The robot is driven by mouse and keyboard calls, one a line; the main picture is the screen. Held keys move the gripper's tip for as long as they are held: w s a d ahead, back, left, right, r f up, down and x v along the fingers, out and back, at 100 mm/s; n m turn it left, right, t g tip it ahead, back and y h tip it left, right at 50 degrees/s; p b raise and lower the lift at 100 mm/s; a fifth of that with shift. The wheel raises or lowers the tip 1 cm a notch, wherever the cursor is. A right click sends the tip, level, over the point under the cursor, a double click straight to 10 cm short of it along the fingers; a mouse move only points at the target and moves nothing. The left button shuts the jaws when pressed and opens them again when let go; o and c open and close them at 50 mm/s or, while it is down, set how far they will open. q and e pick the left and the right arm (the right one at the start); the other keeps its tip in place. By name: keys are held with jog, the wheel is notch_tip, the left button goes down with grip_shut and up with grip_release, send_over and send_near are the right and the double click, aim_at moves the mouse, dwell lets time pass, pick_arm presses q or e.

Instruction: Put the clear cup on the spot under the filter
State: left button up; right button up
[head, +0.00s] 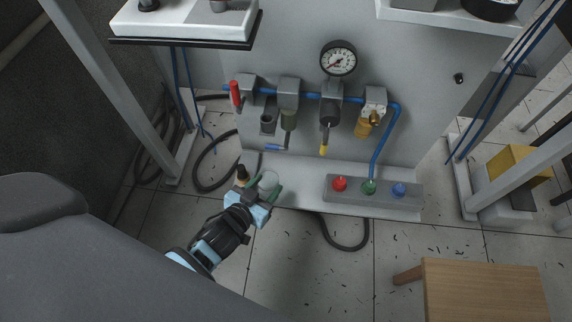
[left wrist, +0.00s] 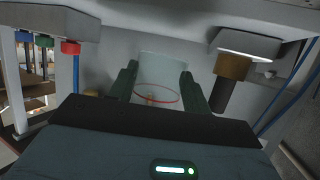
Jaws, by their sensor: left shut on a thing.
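My left gripper (head: 267,190) is low at the left end of the light base ledge, below the pipe units. Its dark green fingers (left wrist: 187,90) are shut on the clear cup (left wrist: 160,72), one on each side. The cup also shows in the head view (head: 268,180), at or just above the ledge; I cannot tell if it touches. A red ring (left wrist: 142,97) shows at the cup in the left wrist view; I cannot tell if it is on the cup or behind it. Which hanging unit is the filter is unclear; one with a greenish bowl (head: 289,119) hangs above the cup. My right gripper is out of view.
A dark cylinder with a brown band (head: 241,173) stands close left of the cup. A button box (head: 330,190) with red, green and blue buttons sits right on the ledge (head: 300,197). A gauge (head: 338,58) is above. A wooden stool (head: 480,290) stands front right.

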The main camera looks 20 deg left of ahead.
pick_arm(q)
jog(key=b, duration=0.2)
send_over(285, 170)
jog(key=s, duration=0.2)
jog(key=shift+w+a, duration=0.1)
jog(key=shift+w, duration=0.4)
jog(key=shift+w+b, duration=0.35)
jog(key=shift+w, duration=0.15)
jog(key=shift+f+b, duration=1.3)
jog(key=shift+f, duration=0.4)
jog(key=shift+f, duration=0.1)
jog(key=o, duration=0.7)
jog(key=shift+f, duration=0.15)
jog(key=o, duration=0.4)
